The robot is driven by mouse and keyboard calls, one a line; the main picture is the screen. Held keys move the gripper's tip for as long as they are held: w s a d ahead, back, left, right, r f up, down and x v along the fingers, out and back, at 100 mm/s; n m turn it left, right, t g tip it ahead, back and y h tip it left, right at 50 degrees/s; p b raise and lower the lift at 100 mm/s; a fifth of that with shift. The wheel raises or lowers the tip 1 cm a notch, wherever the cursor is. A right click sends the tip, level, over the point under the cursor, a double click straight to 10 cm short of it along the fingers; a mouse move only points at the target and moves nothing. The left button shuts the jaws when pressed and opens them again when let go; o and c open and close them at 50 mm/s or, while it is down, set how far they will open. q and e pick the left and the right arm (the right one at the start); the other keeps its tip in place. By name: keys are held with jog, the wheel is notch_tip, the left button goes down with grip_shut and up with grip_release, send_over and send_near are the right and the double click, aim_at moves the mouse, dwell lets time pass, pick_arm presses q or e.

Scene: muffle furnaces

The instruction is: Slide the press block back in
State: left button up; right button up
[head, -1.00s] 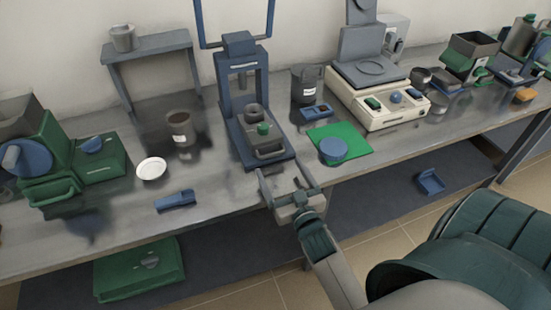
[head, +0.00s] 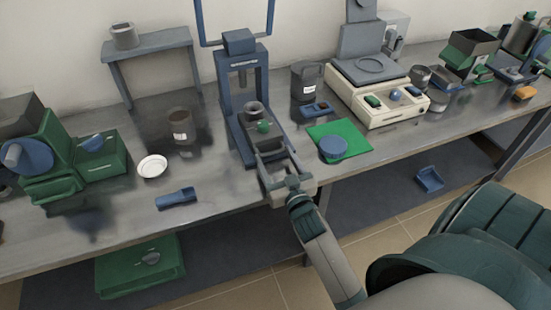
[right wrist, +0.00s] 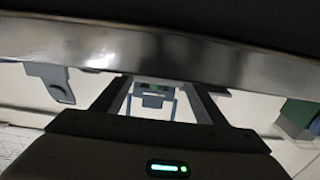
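The press is a blue upright frame (head: 232,65) on a long base, standing on the bench in the middle of the head view. The grey press block (head: 268,142) with a green knob (head: 264,127) sits on the base, towards its front. A dark round piece (head: 252,110) is just behind the knob. My right gripper (head: 273,155) is at the block's front end, its fingers apart. Whether they touch the block, I cannot tell. My left gripper is not in view.
A green mat (head: 350,147) with a blue round dish (head: 332,149) lies right of the press. A cream balance (head: 378,98) stands behind it. A blue tool (head: 177,198), a white dish (head: 152,166) and a dark beaker (head: 182,128) are to the left.

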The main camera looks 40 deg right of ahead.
aim_at(271, 157)
jog(key=shift+w+d, duration=0.1)
jog(key=shift+w, duration=0.25)
jog(key=x, duration=0.3)
jog(key=shift+w, duration=0.2)
jog(key=o, duration=1.5)
jog(key=shift+s, duration=0.15)
